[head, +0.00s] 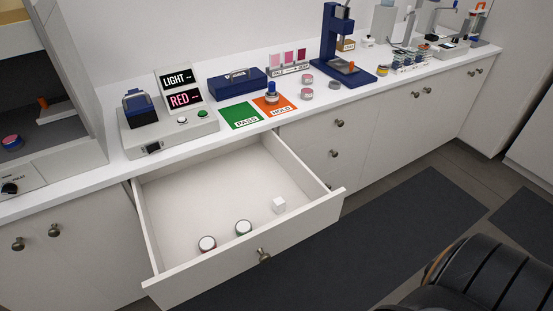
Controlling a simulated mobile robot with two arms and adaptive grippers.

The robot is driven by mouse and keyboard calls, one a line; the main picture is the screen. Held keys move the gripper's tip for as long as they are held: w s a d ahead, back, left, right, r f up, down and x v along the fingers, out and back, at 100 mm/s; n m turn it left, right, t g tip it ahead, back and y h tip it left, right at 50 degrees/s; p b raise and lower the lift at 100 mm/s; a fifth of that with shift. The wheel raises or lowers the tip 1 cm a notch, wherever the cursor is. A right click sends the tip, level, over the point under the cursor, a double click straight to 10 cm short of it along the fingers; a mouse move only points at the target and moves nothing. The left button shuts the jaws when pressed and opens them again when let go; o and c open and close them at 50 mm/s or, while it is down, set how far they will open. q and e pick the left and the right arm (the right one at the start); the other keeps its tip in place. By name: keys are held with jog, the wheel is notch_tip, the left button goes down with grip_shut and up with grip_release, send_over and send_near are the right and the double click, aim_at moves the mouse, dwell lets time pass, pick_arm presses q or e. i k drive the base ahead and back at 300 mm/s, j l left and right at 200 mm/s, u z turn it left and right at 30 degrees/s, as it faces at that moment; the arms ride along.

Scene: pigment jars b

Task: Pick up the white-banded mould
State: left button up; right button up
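On the counter, small round pink-topped pieces (307,79) (305,93) and a grey one (334,85) stand left of the blue press (330,50). I cannot tell which piece is the white-banded mould. Neither gripper is in view.
The drawer juts out from the counter (115,162). A green PASS mat (240,118) and an orange HOLD mat (283,109) with a blue-topped jar (271,97) lie behind it. A lit sign (184,98) reads RED. A black padded seat (490,275) stands lower right.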

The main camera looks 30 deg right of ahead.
aim_at(271, 100)
jog(key=z, duration=0.95)
